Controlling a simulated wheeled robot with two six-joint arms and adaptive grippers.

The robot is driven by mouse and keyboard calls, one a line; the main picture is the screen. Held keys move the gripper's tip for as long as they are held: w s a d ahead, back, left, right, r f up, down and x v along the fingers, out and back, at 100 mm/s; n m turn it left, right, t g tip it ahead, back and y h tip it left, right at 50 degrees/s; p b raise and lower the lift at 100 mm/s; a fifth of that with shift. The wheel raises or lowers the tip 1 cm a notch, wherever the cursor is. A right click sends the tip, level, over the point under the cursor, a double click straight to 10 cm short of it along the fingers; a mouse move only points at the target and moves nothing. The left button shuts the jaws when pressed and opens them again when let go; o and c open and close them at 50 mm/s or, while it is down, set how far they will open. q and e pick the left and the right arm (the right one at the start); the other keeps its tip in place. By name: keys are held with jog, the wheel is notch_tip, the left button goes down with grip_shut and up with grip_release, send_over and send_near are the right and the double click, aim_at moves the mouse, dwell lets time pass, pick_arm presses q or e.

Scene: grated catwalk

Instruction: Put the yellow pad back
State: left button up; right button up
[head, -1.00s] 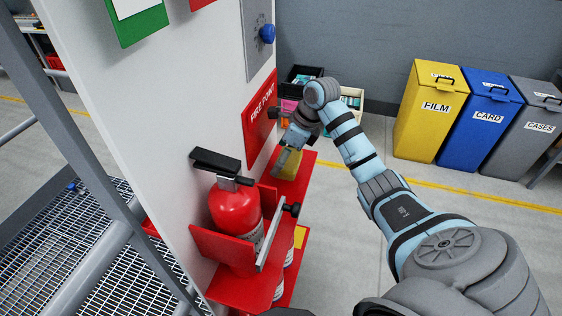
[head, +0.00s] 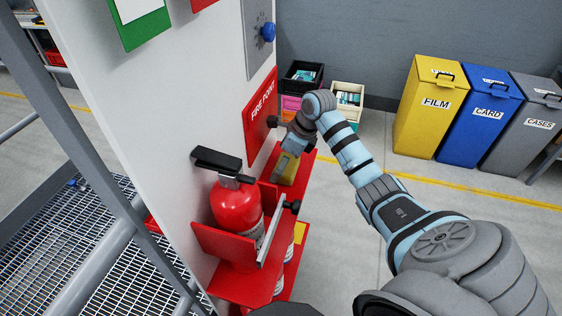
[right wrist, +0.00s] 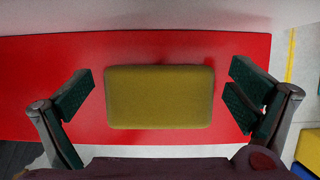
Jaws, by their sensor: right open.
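The yellow pad (head: 290,171) lies on the far end of the red shelf (head: 305,172), beside the white panel. In the right wrist view the pad (right wrist: 160,97) lies flat and whole on the red surface (right wrist: 45,75). My right gripper (right wrist: 161,94) is open, with one dark finger on each side of the pad and a gap on both sides. In the head view the gripper (head: 278,165) is at the pad and partly hides it. My left gripper is not in view.
A red fire extinguisher (head: 236,208) stands in a red holder nearer than the pad. The white panel (head: 150,130) rises along the shelf's left side. Crates (head: 347,97) and yellow, blue and grey bins (head: 430,110) stand behind. Floor is open to the right.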

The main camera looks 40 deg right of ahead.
jog(key=b+v, duration=0.1)
jog(key=v, duration=1.1)
jog(key=shift+b, duration=0.35)
jog(key=shift+r, duration=0.1)
